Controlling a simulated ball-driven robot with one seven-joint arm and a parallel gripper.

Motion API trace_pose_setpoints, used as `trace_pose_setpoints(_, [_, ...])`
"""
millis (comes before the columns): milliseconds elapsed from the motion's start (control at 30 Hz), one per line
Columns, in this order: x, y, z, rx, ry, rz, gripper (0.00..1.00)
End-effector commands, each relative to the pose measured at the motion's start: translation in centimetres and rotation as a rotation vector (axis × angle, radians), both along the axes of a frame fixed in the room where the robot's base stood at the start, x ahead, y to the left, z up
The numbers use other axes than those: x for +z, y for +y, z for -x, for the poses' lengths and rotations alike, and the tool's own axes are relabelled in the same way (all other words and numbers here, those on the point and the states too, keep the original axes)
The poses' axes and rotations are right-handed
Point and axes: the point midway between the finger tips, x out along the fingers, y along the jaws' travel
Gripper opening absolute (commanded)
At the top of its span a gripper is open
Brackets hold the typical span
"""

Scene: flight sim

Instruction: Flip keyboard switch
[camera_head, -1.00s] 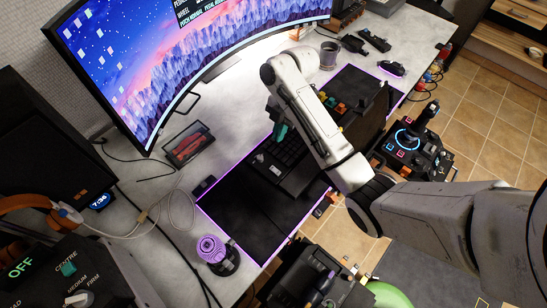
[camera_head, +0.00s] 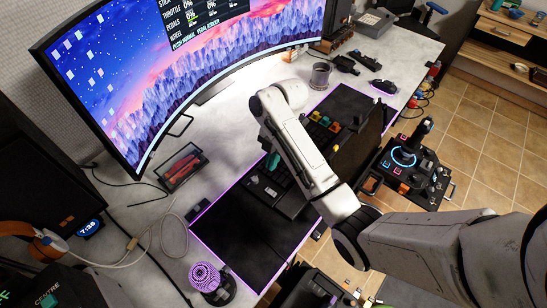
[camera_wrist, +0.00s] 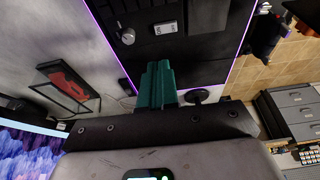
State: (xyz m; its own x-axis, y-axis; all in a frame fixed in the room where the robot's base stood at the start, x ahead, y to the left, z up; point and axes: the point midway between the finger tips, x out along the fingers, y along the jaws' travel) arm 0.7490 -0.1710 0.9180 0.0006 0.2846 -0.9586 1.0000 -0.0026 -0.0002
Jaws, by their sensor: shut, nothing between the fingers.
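The black keyboard (camera_head: 291,203) lies on a dark desk mat with a purple glowing edge, partly hidden behind my arm. A small light switch block (camera_head: 271,191) sits at its near left end. My gripper, with teal fingers (camera_wrist: 157,72), is shut and empty. The fingertips appear just below the switch block in the wrist view. In the head view the gripper (camera_head: 272,161) is beside the keyboard; contact cannot be told.
A framed red picture (camera_head: 182,167), a grey mug (camera_head: 320,75) and a purple-topped device (camera_head: 209,280) stand around the mat. A joystick panel (camera_head: 412,165) is at right. The mat's near left part is bare.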

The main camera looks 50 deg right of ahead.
Motion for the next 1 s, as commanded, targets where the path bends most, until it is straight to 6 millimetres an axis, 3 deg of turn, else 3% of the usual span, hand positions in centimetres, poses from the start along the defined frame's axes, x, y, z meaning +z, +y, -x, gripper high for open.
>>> trace_pose_setpoints(33, [-1.5, 0.2, 0.0, 0.0, 0.001, -0.001, 0.0])
trace_pose_setpoints(133, [-2.4, 0.7, 0.1, -0.001, 0.004, -0.001, 0.0])
trace_pose_setpoints(333, [-6.1, 1.8, 0.1, 0.0, 0.004, -0.001, 0.0])
trace_pose_setpoints(500, [-8.4, 1.7, 0.1, -0.003, 0.002, 0.0, 0.0])
trace_pose_setpoints(700, [-9.8, 1.7, 0.0, -0.001, 0.0, 0.0, 0.0])
trace_pose_setpoints(1000, [-9.9, 1.7, 0.0, -0.001, -0.001, 0.001, 0.0])
